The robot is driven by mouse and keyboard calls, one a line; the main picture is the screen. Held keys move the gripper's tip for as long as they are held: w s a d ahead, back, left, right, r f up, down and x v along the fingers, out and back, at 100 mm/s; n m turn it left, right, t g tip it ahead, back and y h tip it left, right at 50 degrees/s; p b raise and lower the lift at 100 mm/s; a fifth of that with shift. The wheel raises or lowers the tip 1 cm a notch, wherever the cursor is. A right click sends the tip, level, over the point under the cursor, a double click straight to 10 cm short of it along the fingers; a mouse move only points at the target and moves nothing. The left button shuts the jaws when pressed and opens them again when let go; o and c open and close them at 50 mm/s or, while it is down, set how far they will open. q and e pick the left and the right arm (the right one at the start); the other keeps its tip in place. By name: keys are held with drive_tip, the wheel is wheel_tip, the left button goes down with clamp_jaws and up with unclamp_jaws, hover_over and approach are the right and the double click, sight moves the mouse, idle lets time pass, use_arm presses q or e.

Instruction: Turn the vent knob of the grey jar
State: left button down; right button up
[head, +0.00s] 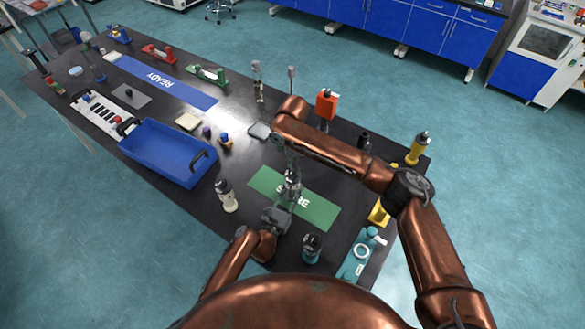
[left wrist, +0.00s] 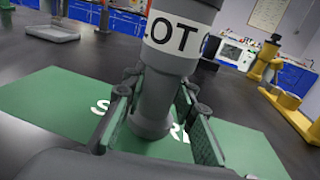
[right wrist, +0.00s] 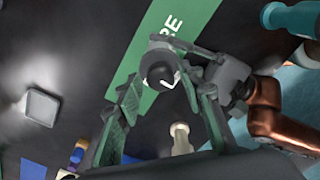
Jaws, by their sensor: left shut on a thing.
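The grey jar (left wrist: 155,105) with a white "LOT" band is upright over the green STORE mat (left wrist: 50,95). In the left wrist view my left gripper (left wrist: 158,90) has its fingers on both sides of the jar's lower body, shut on it. The jar's top is cut off there. In the right wrist view the jar's dark round top, the vent knob (right wrist: 160,72), shows a white mark. My right gripper (right wrist: 168,100) is open above the jar, its fingers spread apart and not visibly touching the knob. In the head view my right gripper (head: 287,165) partly hides the jar.
A cream bottle (head: 227,196) and a dark teal-banded jar (head: 312,248) stand near the mat. A blue tray (head: 165,165) lies left. An orange-topped device (head: 326,103) and a yellow stand (head: 418,148) are beyond my right forearm. A teal fixture (head: 358,258) is at right.

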drive_tip(key=shift+o, duration=0.5)
wheel_tip(320, 180, up, 12)
idle(0.3)
use_arm(q)
drive_tip(key=c, duration=1.5)
unclamp_jaws()
